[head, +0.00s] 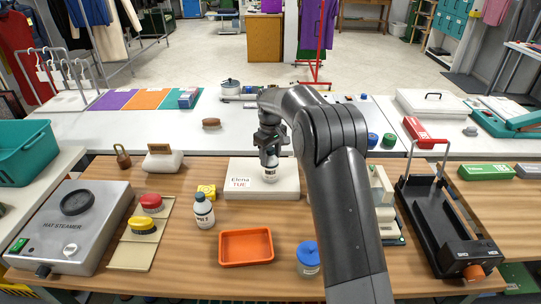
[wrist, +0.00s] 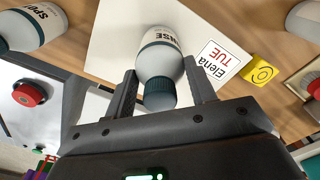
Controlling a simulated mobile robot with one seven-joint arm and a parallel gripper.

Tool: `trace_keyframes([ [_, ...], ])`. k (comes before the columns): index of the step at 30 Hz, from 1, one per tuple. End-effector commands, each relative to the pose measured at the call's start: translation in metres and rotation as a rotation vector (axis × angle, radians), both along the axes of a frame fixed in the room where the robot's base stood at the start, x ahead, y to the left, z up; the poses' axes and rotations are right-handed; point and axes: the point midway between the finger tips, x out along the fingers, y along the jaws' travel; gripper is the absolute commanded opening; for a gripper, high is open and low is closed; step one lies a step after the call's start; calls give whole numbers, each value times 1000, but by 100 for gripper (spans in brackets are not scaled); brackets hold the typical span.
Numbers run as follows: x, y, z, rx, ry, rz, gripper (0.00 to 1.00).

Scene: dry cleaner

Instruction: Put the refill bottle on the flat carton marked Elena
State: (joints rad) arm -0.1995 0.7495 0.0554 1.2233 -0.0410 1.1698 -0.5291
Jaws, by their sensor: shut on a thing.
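The refill bottle (head: 270,174), white with a dark teal cap and a label partly reading "NSE", is between the fingers of my gripper (head: 269,150). In the wrist view the bottle (wrist: 161,50) sits between both fingers of my gripper (wrist: 160,70), which is shut on it. The flat white carton (head: 288,190) carries a label reading "Elena TUE" (head: 239,182). The bottle is upright over the carton's top, right of the label. I cannot tell whether its base touches the carton. The carton also shows behind the bottle in the wrist view (wrist: 112,45).
A similar white bottle (head: 204,213) stands front left of the carton, beside a yellow block (head: 207,190). An orange tray (head: 246,262) and a blue-lidded jar (head: 308,258) are in front. The hat steamer (head: 75,225) is left; a black rack (head: 440,235) is right.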

Motion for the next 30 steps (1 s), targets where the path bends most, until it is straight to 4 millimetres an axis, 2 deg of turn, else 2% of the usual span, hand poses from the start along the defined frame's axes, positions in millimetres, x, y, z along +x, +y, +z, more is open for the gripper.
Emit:
trace_keyframes([
  [7,0,0,-3,1,-1,0,5],
  [8,0,0,-3,1,-1,0,53],
  [15,0,0,-2,0,0,0,72],
  [23,0,0,-1,1,-1,0,72],
  [26,0,0,7,1,-2,0,72],
  [30,1,0,32,1,-6,0,72],
])
